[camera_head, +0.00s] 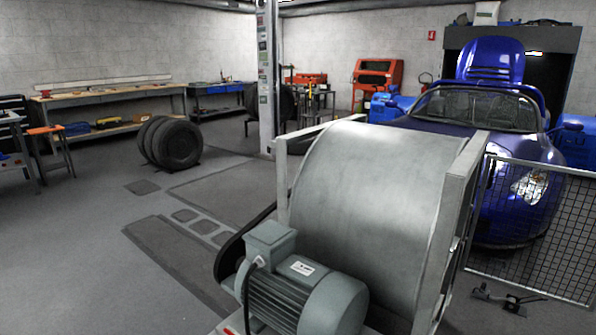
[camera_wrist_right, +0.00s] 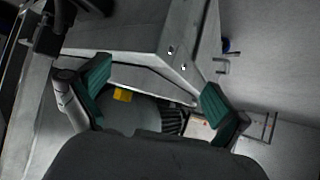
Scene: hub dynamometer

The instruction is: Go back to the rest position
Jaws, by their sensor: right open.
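My right gripper (camera_wrist_right: 155,95) shows in the right wrist view, with its two green-padded fingers wide apart and nothing between them. Beyond the fingers is a grey metal housing (camera_wrist_right: 125,28) with small bolts, and a darker rounded part with a yellow label lies below it. I cannot tell the distance from the fingers to these parts. Neither gripper shows in the head view. The head view shows the hub dynamometer's large metal drum (camera_head: 375,190) in a grey frame, with a grey-green electric motor (camera_head: 305,295) in front of it.
A blue car (camera_head: 485,150) stands behind the drum. A wire mesh fence panel (camera_head: 530,225) is at the right. Several tyres (camera_head: 170,143) stand on the floor at the left, near a long workbench (camera_head: 105,95). The floor at the front left is clear.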

